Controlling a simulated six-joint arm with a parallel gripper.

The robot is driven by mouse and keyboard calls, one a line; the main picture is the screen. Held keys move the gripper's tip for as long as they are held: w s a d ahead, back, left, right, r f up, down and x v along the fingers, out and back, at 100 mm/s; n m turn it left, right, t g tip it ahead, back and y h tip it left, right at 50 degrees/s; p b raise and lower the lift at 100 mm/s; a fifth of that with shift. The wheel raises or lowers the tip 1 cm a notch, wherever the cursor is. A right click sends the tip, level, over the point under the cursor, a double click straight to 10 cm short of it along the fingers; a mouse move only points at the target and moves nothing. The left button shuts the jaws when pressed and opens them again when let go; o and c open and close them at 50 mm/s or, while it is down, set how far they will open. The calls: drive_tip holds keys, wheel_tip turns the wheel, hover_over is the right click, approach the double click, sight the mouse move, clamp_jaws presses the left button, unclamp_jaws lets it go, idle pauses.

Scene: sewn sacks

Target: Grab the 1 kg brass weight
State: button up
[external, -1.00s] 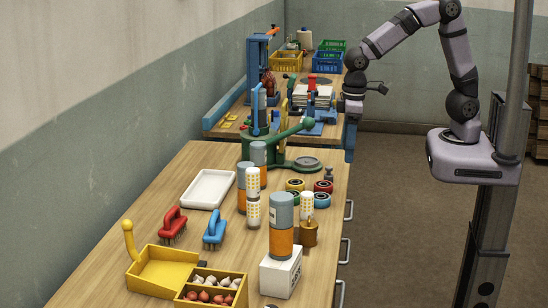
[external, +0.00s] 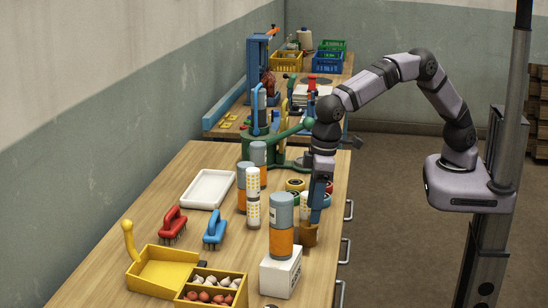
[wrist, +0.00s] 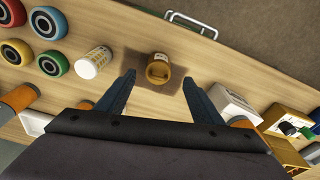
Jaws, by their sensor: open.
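The brass weight (external: 309,238) is a small golden-brown cylinder standing on the wooden bench near its right edge, just right of a grey-and-orange cylinder. In the wrist view the weight (wrist: 158,70) lies ahead, between and slightly beyond the two fingertips. My gripper (external: 316,216) points down over the weight; in the external view its fingers cover part of the weight's top. In the wrist view my gripper (wrist: 159,79) is open, with a finger on each side of the weight and a visible gap to both. I cannot tell its exact height above it.
A grey-and-orange cylinder (external: 281,222) stands on a white box (external: 280,273) close by on the left. A white yellow-dotted cylinder (wrist: 93,62) and several coloured rolls (wrist: 46,22) are beside the weight. The bench edge with drawer handles (external: 349,210) is to the right.

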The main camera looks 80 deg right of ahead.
sight(309, 230)
drive_tip(key=shift+w+f+p, duration=0.2)
drive_tip(key=shift+f+p, duration=0.2)
drive_tip(key=shift+f, duration=0.6)
drive_tip(key=shift+w+f+p, duration=0.2)
drive_tip(key=shift+f+p, duration=0.25)
drive_tip(key=shift+f, duration=0.6)
drive_tip(key=shift+w+f+p, duration=0.2)
drive_tip(key=shift+f+p, duration=0.2)
drive_tip(key=shift+f, duration=0.6)
clamp_jaws()
drive_tip(key=shift+w+r, duration=0.1)
drive_tip(key=shift+r, duration=0.05)
